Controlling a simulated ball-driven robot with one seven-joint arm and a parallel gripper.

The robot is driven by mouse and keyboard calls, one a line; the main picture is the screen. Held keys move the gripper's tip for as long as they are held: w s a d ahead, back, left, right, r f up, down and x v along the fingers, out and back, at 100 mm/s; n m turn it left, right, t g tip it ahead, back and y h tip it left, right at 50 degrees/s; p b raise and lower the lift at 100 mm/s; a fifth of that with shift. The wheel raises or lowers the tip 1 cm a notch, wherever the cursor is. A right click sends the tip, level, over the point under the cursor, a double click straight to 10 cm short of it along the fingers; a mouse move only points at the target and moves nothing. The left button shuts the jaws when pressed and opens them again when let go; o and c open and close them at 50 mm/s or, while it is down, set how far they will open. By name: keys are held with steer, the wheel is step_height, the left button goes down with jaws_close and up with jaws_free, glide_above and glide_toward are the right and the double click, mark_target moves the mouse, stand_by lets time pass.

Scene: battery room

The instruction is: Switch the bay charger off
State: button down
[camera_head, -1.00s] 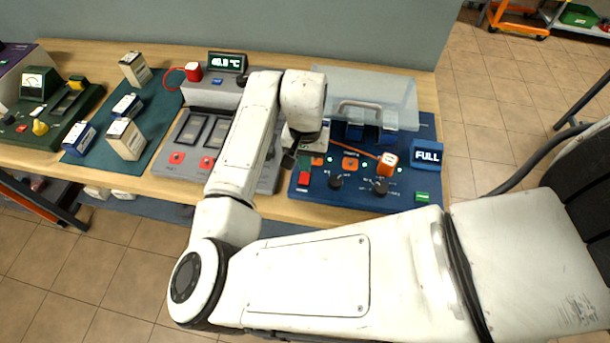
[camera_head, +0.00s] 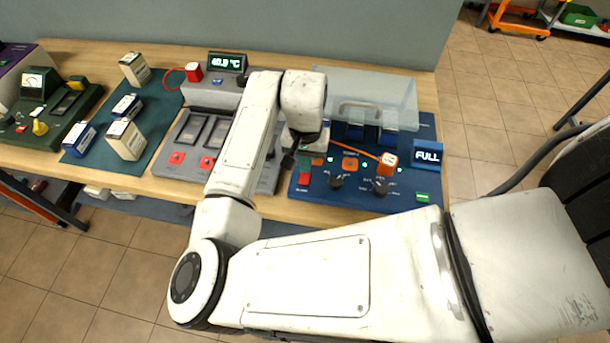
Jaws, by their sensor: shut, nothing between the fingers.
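The blue bay charger (camera_head: 360,201) sits on the bench right of centre. Its tilted display (camera_head: 428,156) reads FULL. A red switch or button (camera_head: 303,181) is at its front left, a green one (camera_head: 422,197) at its front right. Two black knobs (camera_head: 336,181) (camera_head: 381,187) are on its front. A clear cover with a handle (camera_head: 365,92) stands raised over two blue batteries (camera_head: 388,136). My gripper (camera_head: 288,161) is shut and empty, just above and left of the red control. My wrist partly hides the charger's left edge; contact cannot be told.
An orange-topped block (camera_head: 387,161) with an orange lead is on the charger. A grey twin-slot unit (camera_head: 185,158) and a temperature display (camera_head: 227,62) stand to the left. Boxes lie on a green mat (camera_head: 158,110). A green device (camera_head: 50,112) is farther left.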

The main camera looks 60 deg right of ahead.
steer(key=shift+f+b, duration=0.55)
steer(key=shift+f, duration=0.4)
stand_by(0.9)
steer(key=shift+r, duration=0.1)
step_height(320, 180, up, 5)
steer(key=p, duration=0.4)
steer(key=shift+r+p, duration=0.45)
steer(key=shift+r, duration=0.45)
